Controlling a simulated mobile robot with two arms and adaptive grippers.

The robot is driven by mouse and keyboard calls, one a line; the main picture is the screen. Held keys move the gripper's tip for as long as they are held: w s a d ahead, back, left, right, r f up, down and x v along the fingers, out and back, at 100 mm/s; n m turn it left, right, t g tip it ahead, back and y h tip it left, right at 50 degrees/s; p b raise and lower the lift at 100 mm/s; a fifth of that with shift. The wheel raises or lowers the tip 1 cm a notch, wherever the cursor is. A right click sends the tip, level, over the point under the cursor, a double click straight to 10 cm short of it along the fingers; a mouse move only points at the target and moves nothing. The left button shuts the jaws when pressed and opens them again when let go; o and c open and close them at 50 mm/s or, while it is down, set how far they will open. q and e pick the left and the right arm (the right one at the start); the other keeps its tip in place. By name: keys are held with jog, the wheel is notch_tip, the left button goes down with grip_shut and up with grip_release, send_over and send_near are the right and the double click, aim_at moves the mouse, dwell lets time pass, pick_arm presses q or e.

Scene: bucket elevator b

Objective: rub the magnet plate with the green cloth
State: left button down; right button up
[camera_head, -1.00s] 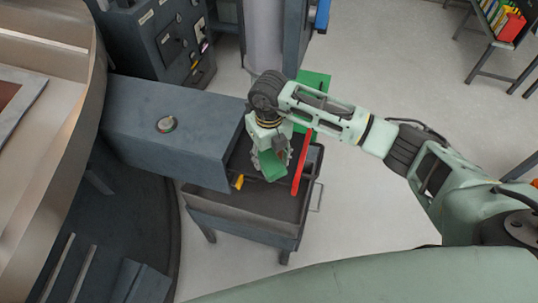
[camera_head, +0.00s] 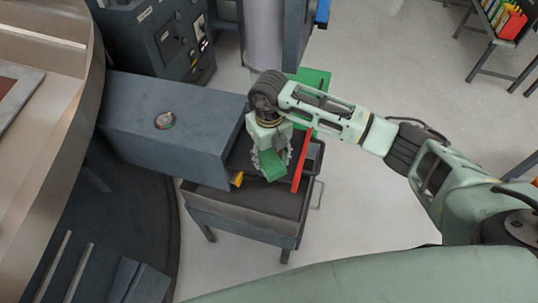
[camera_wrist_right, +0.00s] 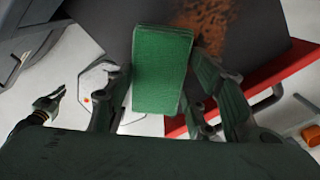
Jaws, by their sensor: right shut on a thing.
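The green cloth (camera_wrist_right: 163,70) is a folded-looking pad between the fingers of my right gripper (camera_head: 270,165). That gripper is shut on it and points down above the tray, by the end of the blue-grey box. In the right wrist view a dark plate with a rust-brown patch (camera_wrist_right: 205,22), seemingly the magnet plate, lies behind the cloth's upper end. Whether the cloth touches it I cannot tell. In the head view the plate's face is hidden. A small dark claw (camera_wrist_right: 48,105), perhaps my left gripper, shows at the wrist view's left; its state is unclear.
The blue-grey box (camera_head: 165,125) with a round knob reaches in from the left. A red bar (camera_head: 301,160) stands close right of my right gripper. A dark tray cart (camera_head: 245,213) is below, with a yellow handle (camera_head: 238,179).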

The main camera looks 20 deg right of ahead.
jog(key=shift+w+d+f+b, duration=0.1)
jog(key=shift+w+d+b, duration=0.35)
jog(key=shift+w, duration=0.15)
jog(key=shift+w+d+b, duration=0.3)
jog(key=shift+w+b, duration=0.15)
jog(key=shift+w, duration=0.1)
jog(key=shift+w+d+b, duration=0.35)
jog(key=shift+w+d, duration=0.05)
jog(key=shift+w, duration=0.15)
jog(key=shift+w+d+f+b, duration=0.1)
jog(key=shift+w+d+b, duration=0.3)
jog(key=shift+w+b, duration=0.2)
jog(key=shift+w+d+b, duration=0.35)
jog(key=shift+w+b, duration=0.15)
jog(key=shift+w, duration=0.05)
jog(key=shift+w+d+b, duration=0.3)
jog(key=shift+w, duration=0.1)
jog(key=shift+w+d+b, duration=0.75)
jog(key=shift+w+b, duration=0.25)
jog(key=shift+w, duration=0.1)
jog(key=shift+w+d+b, duration=0.3)
jog(key=shift+w, duration=0.1)
jog(key=shift+r, duration=0.3)
